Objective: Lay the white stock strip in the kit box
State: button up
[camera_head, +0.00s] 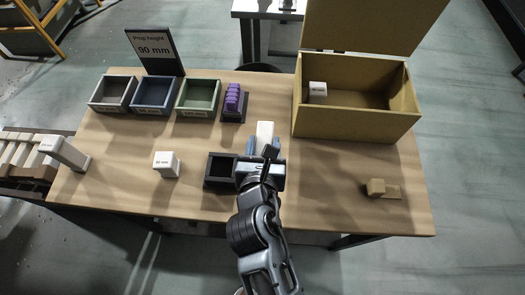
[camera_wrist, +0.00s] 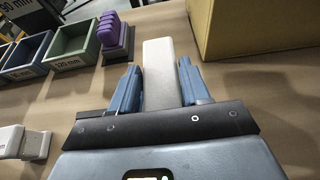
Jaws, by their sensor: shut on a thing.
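A plain white strip (camera_head: 264,132) is between the blue fingers of my gripper (camera_head: 263,147), near the middle of the table; my gripper is shut on it. In the wrist view the strip (camera_wrist: 160,72) points away from my gripper (camera_wrist: 158,85), one finger on each side. I cannot tell whether its underside touches the table. The kit box (camera_head: 350,122) is the large tan box at the right, its lid standing open at the back. A small white labelled block (camera_head: 318,89) lies inside at its left. The box's front wall hides part of its floor.
Grey, blue and green trays (camera_head: 198,112), a purple ribbed piece (camera_head: 232,98) and a "Prop height 90 mm" sign (camera_head: 153,50) stand at back left. A black tray (camera_head: 221,184) is beside my gripper. White blocks (camera_head: 167,166) (camera_head: 66,153) stand left; a tan block (camera_head: 376,188) lies right.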

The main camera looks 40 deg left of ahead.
jog(key=shift+a+f, duration=0.25)
jog(key=shift+f, duration=0.35)
jog(key=shift+f+b, duration=0.4)
jog(key=shift+f, duration=1.2)
jog(key=shift+f, duration=0.15)
jog(key=o, duration=1.1)
jog(key=shift+c, duration=0.2)
